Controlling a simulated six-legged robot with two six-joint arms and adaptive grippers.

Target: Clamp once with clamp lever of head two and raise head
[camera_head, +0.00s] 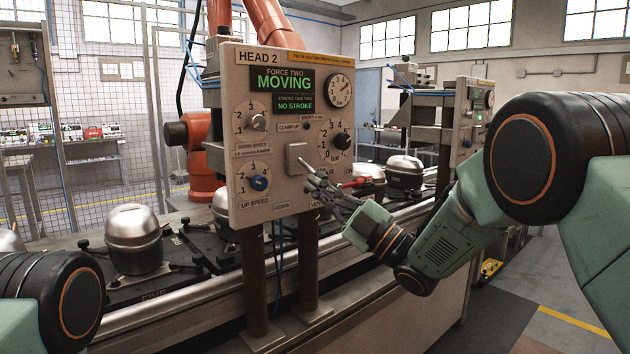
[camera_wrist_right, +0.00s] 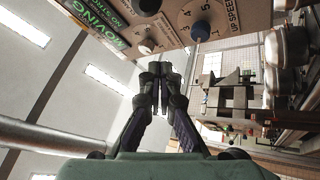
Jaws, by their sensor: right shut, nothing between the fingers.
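The head two panel (camera_head: 240,190) faces me, with a green display (camera_head: 283,90) reading "FORCE TWO MOVING" and "NO STROKE". A pale square plate (camera_head: 296,153) sits low in its middle, between the dials; the lever at it is largely hidden by my fingers. My right gripper (camera_head: 308,172) comes from the right with its fingertips at this plate; I cannot tell whether they touch. My left gripper is out of view.
Blue (camera_head: 259,182) and black (camera_head: 343,142) knobs sit near my fingers. A small red-tipped part (camera_head: 355,183) shows behind my right gripper. Steel compressors (camera_head: 134,238) stand on the line, and a second head panel (camera_head: 474,115) is farther right. Two posts stand beneath the panel.

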